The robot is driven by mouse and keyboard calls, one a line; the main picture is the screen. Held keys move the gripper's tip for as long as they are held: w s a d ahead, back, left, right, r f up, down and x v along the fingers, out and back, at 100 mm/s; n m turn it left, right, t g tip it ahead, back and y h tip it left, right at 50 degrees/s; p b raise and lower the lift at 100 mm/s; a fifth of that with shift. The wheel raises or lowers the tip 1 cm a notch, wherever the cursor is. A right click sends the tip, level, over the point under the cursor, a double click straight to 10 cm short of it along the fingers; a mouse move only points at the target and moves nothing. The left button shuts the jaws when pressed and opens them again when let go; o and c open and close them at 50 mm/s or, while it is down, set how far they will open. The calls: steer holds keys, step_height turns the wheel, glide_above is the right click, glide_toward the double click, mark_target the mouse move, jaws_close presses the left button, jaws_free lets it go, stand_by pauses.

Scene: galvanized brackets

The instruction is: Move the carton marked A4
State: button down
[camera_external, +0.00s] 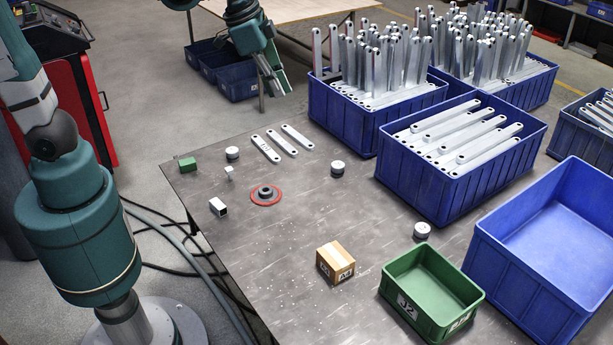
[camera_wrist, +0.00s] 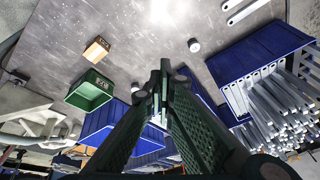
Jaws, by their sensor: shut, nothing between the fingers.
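The carton marked A4 (camera_external: 335,262) is a small tan box with white labels. It sits upright on the dark table, left of a green bin marked J2 (camera_external: 391,297). The carton also shows in the wrist view (camera_wrist: 97,50), at the upper left above the green bin (camera_wrist: 74,98). My gripper (camera_external: 275,78) is at the top of the external view, beyond the far table edge and well away from the carton. In the wrist view my gripper (camera_wrist: 164,72) has its fingertips together with nothing between them.
An empty blue crate (camera_external: 540,282) stands right of the green bin. Blue crates with galvanized brackets (camera_external: 455,190) fill the back right. Loose brackets (camera_external: 266,148), a red-rimmed disc (camera_external: 265,196), a green block (camera_external: 187,164) and several round pieces lie on the table.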

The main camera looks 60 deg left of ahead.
steer(key=w+d+f+m+g+b, duration=0.1)
steer(key=w+d+f, duration=0.15)
steer(key=d, duration=0.25)
steer(key=w+d+f+m, duration=0.1)
steer(key=d+f+m, duration=0.15)
steer(key=d, duration=0.35)
steer(key=m+g+b, duration=0.2)
steer(key=m, duration=0.3)
glide_above(335, 262)
steer(key=w+d, duration=0.3)
steer(key=w, duration=0.1)
step_height(335, 262, down, 15)
steer(key=s+d+f+m+y, duration=0.1)
steer(key=s+d+f, duration=0.1)
steer(key=d+f, duration=0.4)
steer(key=shift+s+d+f+m+g+b, duration=0.35)
steer(key=shift+s+d+f+g, duration=0.05)
steer(key=shift+d, duration=0.05)
steer(key=shift+f, duration=0.1)
step_height(335, 262, down, 10)
steer(key=shift+b, duration=1.15)
steer(key=shift+a, duration=0.9)
steer(key=shift+a+b, duration=0.4)
steer(key=shift+a, duration=0.7)
